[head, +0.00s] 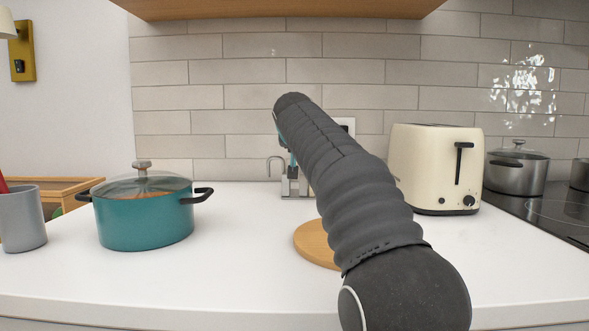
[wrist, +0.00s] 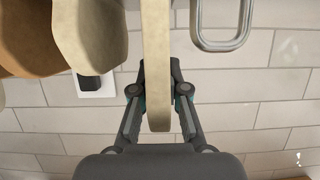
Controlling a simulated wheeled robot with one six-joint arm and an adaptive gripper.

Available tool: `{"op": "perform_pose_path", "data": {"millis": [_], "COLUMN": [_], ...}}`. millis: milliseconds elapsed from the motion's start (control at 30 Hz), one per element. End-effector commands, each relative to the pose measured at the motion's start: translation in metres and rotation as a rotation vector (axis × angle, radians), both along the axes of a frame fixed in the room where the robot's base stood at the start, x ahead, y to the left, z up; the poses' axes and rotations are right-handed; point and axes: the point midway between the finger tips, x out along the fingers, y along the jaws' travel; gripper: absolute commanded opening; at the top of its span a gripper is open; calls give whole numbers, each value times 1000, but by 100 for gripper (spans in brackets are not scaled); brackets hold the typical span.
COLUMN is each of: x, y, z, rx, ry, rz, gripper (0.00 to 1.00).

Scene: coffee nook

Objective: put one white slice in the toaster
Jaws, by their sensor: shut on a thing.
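In the wrist view my gripper (wrist: 158,92) is shut on a pale white slice (wrist: 155,50), seen edge-on between the fingers. To its left are another pale slice (wrist: 92,35) and a brown slice (wrist: 30,35), both outside the fingers. In the head view my arm hides the held slice and most of my gripper. The cream toaster (head: 418,165) stands on the counter right of my arm, its black lever on the right end face.
A metal rack (head: 293,186) stands behind my arm; a metal loop (wrist: 221,42) shows in the wrist view. A round wooden board (head: 312,244) lies beside my arm. A teal pot (head: 145,218) and grey cup (head: 22,220) stand left. A steel pot (head: 517,172) is right of the toaster.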

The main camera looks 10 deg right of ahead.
Motion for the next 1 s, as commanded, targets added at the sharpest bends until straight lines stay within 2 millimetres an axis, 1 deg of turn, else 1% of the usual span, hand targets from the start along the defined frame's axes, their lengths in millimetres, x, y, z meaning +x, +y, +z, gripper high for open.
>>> {"op": "perform_pose_path", "data": {"millis": [200, 300, 400, 600, 767, 800, 1000], "x": [0, 0, 0, 0, 0, 0, 0], "y": [2, 2, 3, 3, 3, 3, 3], "z": [-30, -39, -42, -42, -46, -45, -44], "rx": [0, -1, 0, 1, 1, 1, 1], "ry": [3, 0, 1, 0, 1, 1, 1], "rz": [2, 4, 3, 4, 4, 4, 4], "gripper": [0, 0, 0, 0, 0, 24, 24]}}
